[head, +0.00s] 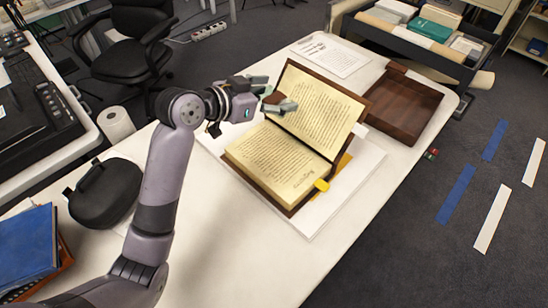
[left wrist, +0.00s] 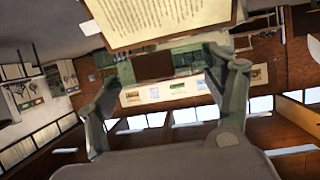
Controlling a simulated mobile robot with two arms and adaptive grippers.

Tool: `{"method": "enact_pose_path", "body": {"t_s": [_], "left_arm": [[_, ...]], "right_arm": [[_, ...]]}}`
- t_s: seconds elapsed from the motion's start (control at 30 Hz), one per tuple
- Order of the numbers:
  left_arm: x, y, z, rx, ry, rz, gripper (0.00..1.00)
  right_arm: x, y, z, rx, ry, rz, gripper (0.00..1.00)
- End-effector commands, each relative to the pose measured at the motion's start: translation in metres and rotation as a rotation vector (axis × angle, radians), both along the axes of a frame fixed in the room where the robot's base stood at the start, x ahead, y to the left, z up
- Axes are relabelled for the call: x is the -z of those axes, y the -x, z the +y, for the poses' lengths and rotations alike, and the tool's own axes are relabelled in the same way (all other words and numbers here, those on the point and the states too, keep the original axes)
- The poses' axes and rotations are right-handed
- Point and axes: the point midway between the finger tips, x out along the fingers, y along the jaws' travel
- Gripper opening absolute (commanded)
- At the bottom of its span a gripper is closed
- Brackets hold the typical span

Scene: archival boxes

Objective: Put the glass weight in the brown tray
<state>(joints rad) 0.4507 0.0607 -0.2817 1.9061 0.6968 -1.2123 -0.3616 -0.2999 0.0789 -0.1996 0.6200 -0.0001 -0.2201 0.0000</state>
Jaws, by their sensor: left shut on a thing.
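My left gripper (head: 277,97) is above the upper left part of the open book, its fingers closed around a small, hard-to-see thing. I take this to be the glass weight (head: 271,97), mostly hidden by the fingers. In the left wrist view the two fingers (left wrist: 168,80) stand apart, and the clear thing is hard to separate from the background. The brown tray (head: 405,105) is a dark wooden, empty tray on the table, right of the book and apart from the gripper. My right gripper is not in view.
The open book (head: 285,160) lies on a white board, its right page raised, with a yellow tab (head: 321,185). A printed sheet (head: 330,54) lies behind it. A black case (head: 104,192) and blue folder (head: 27,247) are at left. The table's front middle is clear.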

Motion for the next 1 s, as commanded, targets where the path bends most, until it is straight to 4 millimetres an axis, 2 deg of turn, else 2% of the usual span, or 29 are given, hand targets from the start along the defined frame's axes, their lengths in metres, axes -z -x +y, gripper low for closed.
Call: {"method": "enact_pose_path", "body": {"t_s": [0.27, 0.37, 0.47, 0.8, 1.0], "left_arm": [[0.000, 0.000, 0.000, 0.002, 0.001, -0.001, 0.38], [0.010, 0.000, 0.000, 0.002, 0.001, 0.004, 0.38], [0.031, 0.001, -0.001, 0.001, 0.001, 0.009, 0.38], [0.121, 0.001, 0.000, -0.001, 0.002, 0.008, 0.38], [0.152, 0.000, 0.000, 0.000, 0.001, 0.003, 0.38]], "right_arm": [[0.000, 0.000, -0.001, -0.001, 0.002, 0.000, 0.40], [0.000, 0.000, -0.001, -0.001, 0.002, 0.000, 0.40], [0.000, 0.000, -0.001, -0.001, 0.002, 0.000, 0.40], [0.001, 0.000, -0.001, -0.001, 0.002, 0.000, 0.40], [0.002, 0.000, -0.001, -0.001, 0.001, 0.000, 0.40]]}}
